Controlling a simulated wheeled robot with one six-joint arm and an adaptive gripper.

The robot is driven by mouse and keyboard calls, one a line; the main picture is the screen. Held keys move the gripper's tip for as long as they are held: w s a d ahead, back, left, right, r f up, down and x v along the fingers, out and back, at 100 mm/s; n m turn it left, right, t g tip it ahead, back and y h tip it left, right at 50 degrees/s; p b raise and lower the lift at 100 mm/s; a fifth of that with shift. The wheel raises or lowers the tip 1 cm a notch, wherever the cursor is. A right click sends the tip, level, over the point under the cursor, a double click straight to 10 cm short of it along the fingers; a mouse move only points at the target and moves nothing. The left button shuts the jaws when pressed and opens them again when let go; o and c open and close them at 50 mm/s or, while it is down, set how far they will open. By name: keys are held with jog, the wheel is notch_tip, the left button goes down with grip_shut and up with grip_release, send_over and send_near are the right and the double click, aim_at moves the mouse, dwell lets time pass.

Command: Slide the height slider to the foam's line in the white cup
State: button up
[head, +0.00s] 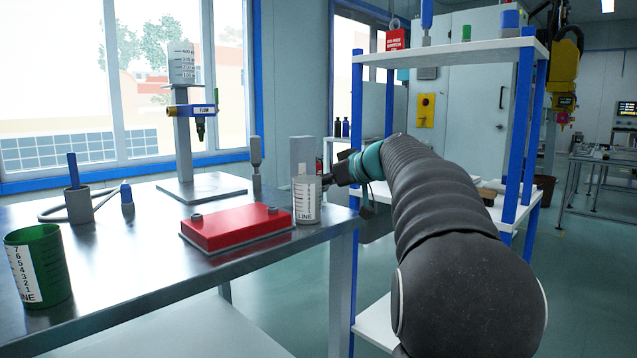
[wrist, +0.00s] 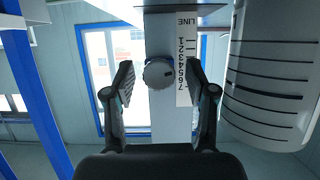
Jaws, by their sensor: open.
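The height slider's round grey knob (wrist: 158,73) sits on a pale upright post (wrist: 163,120) in the wrist view. A scale strip (wrist: 184,60) beside it reads LINE and numbers, upside down; the knob is level with its middle numbers. My gripper (wrist: 160,80) is open, with one finger on each side of the knob and a visible gap at both. The white cup (wrist: 270,85) with black lines is at the right of the wrist view. In the head view, a whitish cup marked LINE (head: 306,205) stands near my gripper (head: 330,178). I cannot make out foam in it.
On the metal table (head: 140,250) are a red block (head: 235,227), a green cup (head: 38,265) with a scale, and a stand (head: 184,140) holding a marked cup (head: 181,62). A blue-posted shelf (head: 357,130) stands right of the table, close to my arm.

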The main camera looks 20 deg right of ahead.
grip_shut()
jog(key=shift+r, duration=0.1)
jog(key=shift+r+b, duration=0.3)
jog(key=shift+r, duration=0.05)
grip_release()
jog(key=shift+s, duration=0.1)
jog(key=v, duration=1.2)
dwell(0.4)
